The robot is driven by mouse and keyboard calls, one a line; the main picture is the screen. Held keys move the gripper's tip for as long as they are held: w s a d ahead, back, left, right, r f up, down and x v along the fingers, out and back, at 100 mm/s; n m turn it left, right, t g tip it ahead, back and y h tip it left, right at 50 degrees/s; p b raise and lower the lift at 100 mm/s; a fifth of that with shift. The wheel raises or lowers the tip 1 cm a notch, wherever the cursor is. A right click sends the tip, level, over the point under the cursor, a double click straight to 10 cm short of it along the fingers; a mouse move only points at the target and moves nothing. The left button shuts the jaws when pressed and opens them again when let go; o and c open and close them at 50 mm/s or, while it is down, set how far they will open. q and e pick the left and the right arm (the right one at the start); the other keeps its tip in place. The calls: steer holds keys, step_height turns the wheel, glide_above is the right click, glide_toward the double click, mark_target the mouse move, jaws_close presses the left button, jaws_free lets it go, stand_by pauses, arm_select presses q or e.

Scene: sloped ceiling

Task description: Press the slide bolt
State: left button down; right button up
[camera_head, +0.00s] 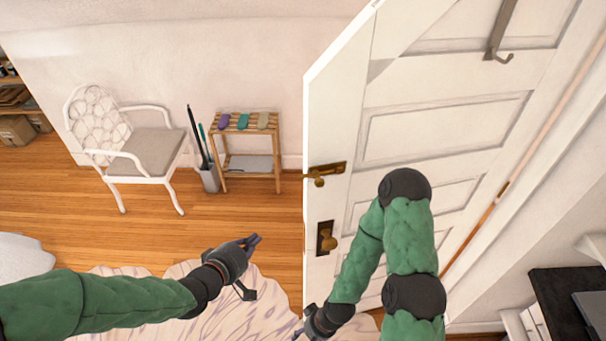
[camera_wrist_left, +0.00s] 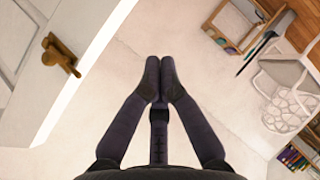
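The brass slide bolt (camera_head: 325,173) sits on the free edge of the open white door (camera_head: 390,130), above a brass door knob (camera_head: 328,241). My left gripper (camera_head: 254,240) is left of the door, below and left of the bolt and apart from it. In the left wrist view its fingers (camera_wrist_left: 160,75) are together and empty. A brass fitting (camera_wrist_left: 60,55) on the door shows at the left there, probably the bolt. My right gripper (camera_head: 303,331) is at the bottom edge, left of the door's lower part; its fingers are mostly cut off.
A white chair (camera_head: 150,150) and a slatted wooden rack (camera_head: 250,123) stand along the wall. A grey bin (camera_head: 210,180) with long items stands between them. A pale patterned rug (camera_head: 240,310) lies below. A dark-topped unit (camera_head: 560,290) is at the lower right.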

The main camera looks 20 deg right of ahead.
arm_select(q)
steer(key=s+d+r+t+h+p, duration=0.1)
steer(key=s+d+r+h+p, duration=0.1)
steer(key=r, duration=1.2)
steer(key=shift+d+t+h, duration=0.3)
steer(key=shift+d+h, duration=0.3)
steer(key=shift+d, duration=0.25)
glide_toward(310, 177)
steer(key=w, duration=0.3)
steer(key=d, duration=0.1)
steer(key=d+p, duration=0.1)
steer(key=d, duration=0.1)
steer(key=shift+w+d+f, duration=0.1)
steer(key=shift+f, duration=0.15)
steer(key=shift+d+f, duration=0.15)
steer(key=shift+d, duration=0.35)
